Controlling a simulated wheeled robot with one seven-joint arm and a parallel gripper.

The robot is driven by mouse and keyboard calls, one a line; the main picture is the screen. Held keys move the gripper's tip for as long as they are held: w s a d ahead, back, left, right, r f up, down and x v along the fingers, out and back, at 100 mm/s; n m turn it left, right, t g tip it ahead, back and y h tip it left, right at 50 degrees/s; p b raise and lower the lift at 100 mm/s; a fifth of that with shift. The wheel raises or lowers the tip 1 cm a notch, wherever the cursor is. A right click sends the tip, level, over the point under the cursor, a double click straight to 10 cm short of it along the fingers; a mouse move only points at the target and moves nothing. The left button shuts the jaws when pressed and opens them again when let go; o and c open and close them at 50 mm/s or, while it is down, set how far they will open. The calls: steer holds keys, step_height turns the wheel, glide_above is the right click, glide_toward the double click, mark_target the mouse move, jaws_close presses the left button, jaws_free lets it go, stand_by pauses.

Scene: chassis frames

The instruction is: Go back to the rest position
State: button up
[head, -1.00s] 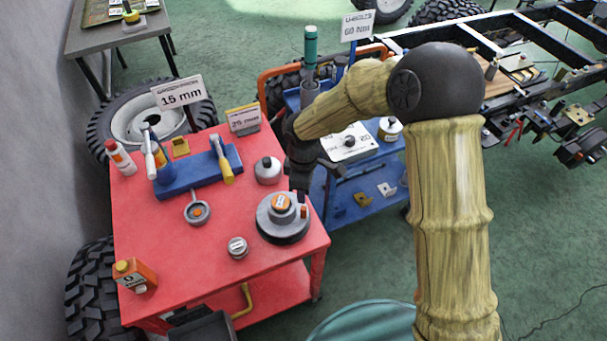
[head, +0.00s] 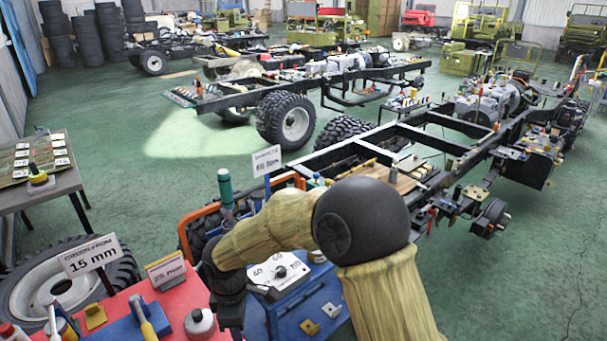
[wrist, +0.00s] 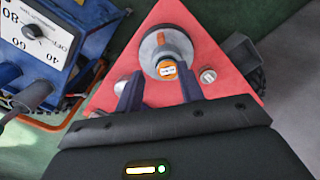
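My gripper (wrist: 160,92) points down over the red cart top (wrist: 222,75). Its two dark fingers are apart, with nothing held between them. Beyond the fingertips, a round grey part with an orange-and-white top (wrist: 168,55) stands on the cart. In the head view my gripper (head: 232,318) is low in the picture, at the right edge of the red cart (head: 180,300), and its fingertips are hard to make out. My arm is bent, with its elbow at the lower middle of the head view.
A blue cart (head: 290,310) with a dial plate (head: 279,272) stands right beside the red cart. A green bottle (head: 225,188) and an orange frame (head: 190,215) are behind. A long black chassis (head: 430,140) lies beyond. Green floor (head: 510,270) is free at the right.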

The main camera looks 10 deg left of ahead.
steer(key=w+d+r+m+t, duration=0.15)
steer(key=d+m, duration=0.35)
steer(key=d, duration=0.5)
steer(key=w+d+r+m, duration=0.15)
steer(key=d+m, duration=0.35)
steer(key=d, duration=0.5)
steer(key=s+d+r+m, duration=0.1)
steer(key=s+d+m, duration=0.2)
steer(key=d+m, duration=0.2)
steer(key=s+d+r+m+t, duration=0.1)
steer(key=s+d+m, duration=0.3)
steer(key=d, duration=0.6)
steer(key=shift+s+d+m, duration=0.15)
steer(key=shift+s+m, duration=0.05)
steer(key=shift+m, duration=0.5)
